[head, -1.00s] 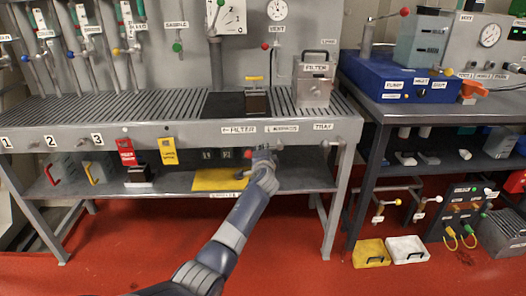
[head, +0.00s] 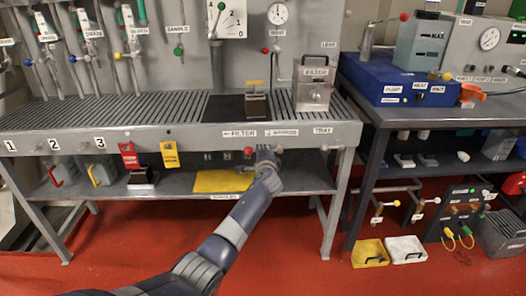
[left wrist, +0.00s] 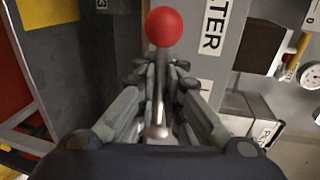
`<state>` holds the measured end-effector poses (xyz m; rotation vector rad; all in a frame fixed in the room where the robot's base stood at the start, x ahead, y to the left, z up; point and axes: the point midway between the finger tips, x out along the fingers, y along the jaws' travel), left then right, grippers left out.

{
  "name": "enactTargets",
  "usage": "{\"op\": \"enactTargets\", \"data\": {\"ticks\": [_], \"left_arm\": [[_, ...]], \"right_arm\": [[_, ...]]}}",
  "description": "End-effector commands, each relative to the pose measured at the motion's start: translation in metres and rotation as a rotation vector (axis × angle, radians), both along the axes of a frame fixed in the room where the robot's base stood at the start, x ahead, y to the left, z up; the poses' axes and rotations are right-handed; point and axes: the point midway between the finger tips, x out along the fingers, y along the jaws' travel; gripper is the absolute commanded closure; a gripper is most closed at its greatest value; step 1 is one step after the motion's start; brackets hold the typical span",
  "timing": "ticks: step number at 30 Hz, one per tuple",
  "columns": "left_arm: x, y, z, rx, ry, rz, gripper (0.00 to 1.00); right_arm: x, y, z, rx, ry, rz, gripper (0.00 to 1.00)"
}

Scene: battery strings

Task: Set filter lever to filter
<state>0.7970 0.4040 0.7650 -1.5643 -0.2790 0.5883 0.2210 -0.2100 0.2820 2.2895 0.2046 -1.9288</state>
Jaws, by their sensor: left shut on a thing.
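The filter lever has a red ball (head: 248,151) and sits at the front of the grey bench, under the "FILTER" label (head: 240,133). The ball points left, toward the side the label's arrow shows. My left gripper (head: 262,156) is at the lever, just right of the ball. In the left wrist view the red ball (left wrist: 164,26) stands beyond the fingertips, and the metal rod (left wrist: 159,95) runs between the fingers of the left gripper (left wrist: 162,85), which are shut on it. The lever's pivot is hidden in the head view. My right gripper is not in view.
A "BYPASS" label (head: 283,132) and a "TRAY" label (head: 323,130) are on the bench front. A metal filter box (head: 314,88) stands on the slatted bench top (head: 70,112). A yellow mat (head: 222,182) lies on the shelf below.

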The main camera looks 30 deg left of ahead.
Motion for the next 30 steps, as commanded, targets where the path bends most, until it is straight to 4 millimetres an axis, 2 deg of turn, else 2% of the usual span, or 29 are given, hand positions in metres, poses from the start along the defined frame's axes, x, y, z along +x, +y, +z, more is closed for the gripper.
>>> {"op": "enactTargets", "data": {"ticks": [5, 6, 8, 9, 22, 30], "left_arm": [[0.0, 0.0, 0.0, 0.008, 0.004, -0.002, 1.0], [0.0, 0.0, 0.0, 0.008, 0.004, -0.002, 0.88], [0.0, 0.0, 0.0, 0.007, 0.003, -0.002, 0.74], [0.0, 0.0, 0.0, 0.006, 0.003, -0.001, 0.72], [-0.003, -0.002, 0.001, 0.003, 0.001, -0.002, 0.72], [-0.024, -0.015, 0.006, 0.003, -0.002, -0.002, 0.72]], "right_arm": [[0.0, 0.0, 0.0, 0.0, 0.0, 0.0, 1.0], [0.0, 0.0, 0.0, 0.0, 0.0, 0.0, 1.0], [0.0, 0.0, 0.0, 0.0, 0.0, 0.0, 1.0], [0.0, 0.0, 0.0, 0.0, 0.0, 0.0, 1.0], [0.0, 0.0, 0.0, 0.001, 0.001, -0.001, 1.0], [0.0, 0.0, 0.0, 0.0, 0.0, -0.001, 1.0]]}}
